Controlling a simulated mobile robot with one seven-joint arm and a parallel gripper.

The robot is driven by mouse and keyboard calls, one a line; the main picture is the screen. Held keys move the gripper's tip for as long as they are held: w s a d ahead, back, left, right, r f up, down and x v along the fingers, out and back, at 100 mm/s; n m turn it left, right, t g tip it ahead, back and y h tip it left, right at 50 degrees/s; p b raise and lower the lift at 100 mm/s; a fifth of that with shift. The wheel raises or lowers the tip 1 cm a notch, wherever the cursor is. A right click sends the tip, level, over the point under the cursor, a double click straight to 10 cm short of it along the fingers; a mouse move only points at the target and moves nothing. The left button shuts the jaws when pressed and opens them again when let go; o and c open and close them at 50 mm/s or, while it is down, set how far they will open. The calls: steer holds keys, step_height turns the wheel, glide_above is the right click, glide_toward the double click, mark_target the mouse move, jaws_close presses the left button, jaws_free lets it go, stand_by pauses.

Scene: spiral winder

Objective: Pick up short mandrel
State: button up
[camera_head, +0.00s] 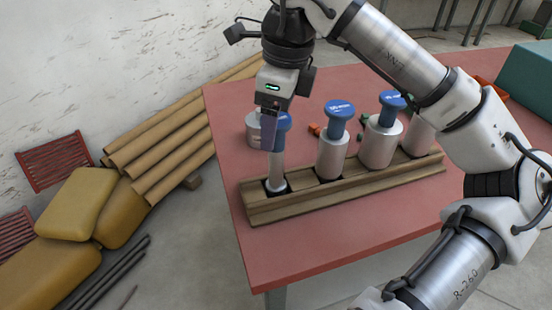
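Several silver mandrels with blue tops stand upright in a wooden rack (340,190) on the red table. The leftmost mandrel (276,172) is slim. The second mandrel (332,157) and the third mandrel (380,143) are wider, and a further mandrel (417,138) is partly hidden behind my arm. I cannot read the labels, so which one is the short mandrel is unclear. My gripper (269,140) points down at the leftmost mandrel, its fingers overlapping the left side of the blue top. One finger is seen nearly side-on, so its opening and any contact are hidden.
A small grey metal piece (253,130) stands behind the gripper. Small orange parts (315,129) lie behind the rack. A teal box (525,75) is at the right. Cardboard tubes (165,150) and yellow sacks (85,205) lie left of the table. The table front is clear.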

mark_target(276, 161)
steer(key=shift+a+f, duration=0.15)
steer(key=shift+f, duration=1.25)
steer(key=c, duration=1.6)
